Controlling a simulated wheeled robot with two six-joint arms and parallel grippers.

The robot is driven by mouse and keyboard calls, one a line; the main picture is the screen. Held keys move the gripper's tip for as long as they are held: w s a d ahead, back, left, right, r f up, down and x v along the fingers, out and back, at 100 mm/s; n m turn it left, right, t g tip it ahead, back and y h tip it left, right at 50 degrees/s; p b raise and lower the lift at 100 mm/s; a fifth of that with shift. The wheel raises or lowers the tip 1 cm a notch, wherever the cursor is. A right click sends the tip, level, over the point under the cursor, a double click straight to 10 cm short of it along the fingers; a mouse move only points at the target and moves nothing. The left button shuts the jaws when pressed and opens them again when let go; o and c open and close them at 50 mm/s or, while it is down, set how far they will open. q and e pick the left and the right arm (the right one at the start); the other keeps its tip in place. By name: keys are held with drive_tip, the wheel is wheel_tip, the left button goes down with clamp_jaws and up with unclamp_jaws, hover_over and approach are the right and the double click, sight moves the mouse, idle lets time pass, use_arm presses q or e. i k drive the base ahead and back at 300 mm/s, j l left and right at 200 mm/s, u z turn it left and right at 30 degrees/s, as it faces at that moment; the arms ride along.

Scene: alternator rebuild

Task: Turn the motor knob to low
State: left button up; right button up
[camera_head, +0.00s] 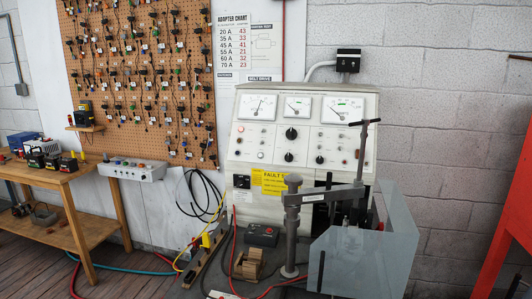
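A white test bench console (245,148) stands against the wall in the middle of the view. Its sloped face carries three dial meters along the top. Below them are several small buttons and black knobs: an upper middle knob (291,133), a lower middle knob (288,157) and a lower right knob (319,160). The labels are too small to read, so I cannot tell which knob is the motor knob or where it points. Neither of my grippers is in view.
A grey post with a clamp arm (291,225) and a clear guard (392,240) stand before the console's right side. A black box (262,235) and cables lie in front. A wooden workbench (85,168) is at left, a red frame (508,215) at right.

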sight(288, 157)
drive_tip(key=i+j+z, duration=0.15)
drive_tip(key=j+z, duration=0.15)
drive_tip(key=i+j+z, duration=0.1)
drive_tip(key=j+z, duration=0.2)
drive_tip(key=j, duration=0.25)
drive_tip(key=i+j+z, duration=0.1)
drive_tip(key=j+z, duration=0.2)
drive_tip(key=j, duration=0.15)
